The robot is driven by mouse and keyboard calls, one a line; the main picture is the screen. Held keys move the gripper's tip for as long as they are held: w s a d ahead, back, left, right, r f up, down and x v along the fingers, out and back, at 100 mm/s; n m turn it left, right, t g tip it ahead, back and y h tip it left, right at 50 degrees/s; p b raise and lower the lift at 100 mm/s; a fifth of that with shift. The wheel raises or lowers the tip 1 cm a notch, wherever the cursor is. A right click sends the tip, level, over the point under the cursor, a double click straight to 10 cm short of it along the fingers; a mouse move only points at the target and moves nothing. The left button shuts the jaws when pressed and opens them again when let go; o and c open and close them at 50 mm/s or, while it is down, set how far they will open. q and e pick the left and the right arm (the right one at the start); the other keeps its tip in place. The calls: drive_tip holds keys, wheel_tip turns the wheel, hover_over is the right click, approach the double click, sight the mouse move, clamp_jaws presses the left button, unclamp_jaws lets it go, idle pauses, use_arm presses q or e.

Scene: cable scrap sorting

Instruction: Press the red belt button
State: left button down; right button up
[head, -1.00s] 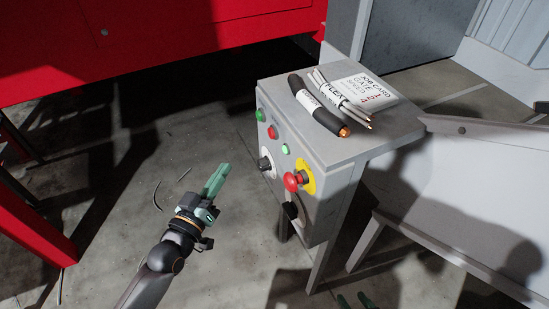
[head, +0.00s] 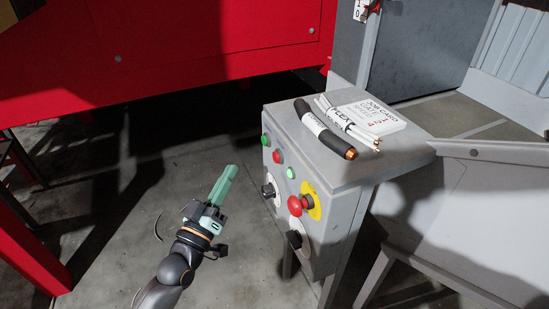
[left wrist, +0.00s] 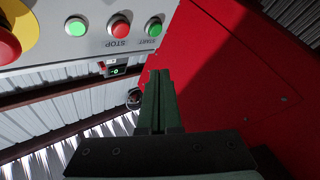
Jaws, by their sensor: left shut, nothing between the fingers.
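The grey control box carries a small red button (head: 277,157) on its front face. In the left wrist view the red button (left wrist: 119,26) sits above the upside-down word STOP, between two green ones. A larger red mushroom button (head: 297,205) on a yellow disc is lower on the same face; part of it shows at the left edge of the left wrist view (left wrist: 6,44). My left gripper (head: 231,169) is shut and empty, left of the panel and apart from it. Its fingers (left wrist: 160,75) point past the panel's edge in the wrist view. My right gripper is out of view.
A green button (head: 264,140) and a green light (head: 290,173) flank the red one. Black knobs (head: 294,239) stick out lower. A dark cable (head: 325,130), pale cables (head: 349,124) and a job card (head: 368,115) lie on top. A red machine (head: 170,50) stands behind.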

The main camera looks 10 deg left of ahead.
sight(277, 157)
use_arm(q)
drive_tip(key=w+d, duration=0.4)
drive_tip(key=d, duration=0.2)
idle(0.7)
idle(1.0)
drive_tip(key=shift+d, duration=0.1)
idle(0.4)
drive_tip(key=shift+w+d, duration=0.2)
drive_tip(key=shift+w, duration=0.05)
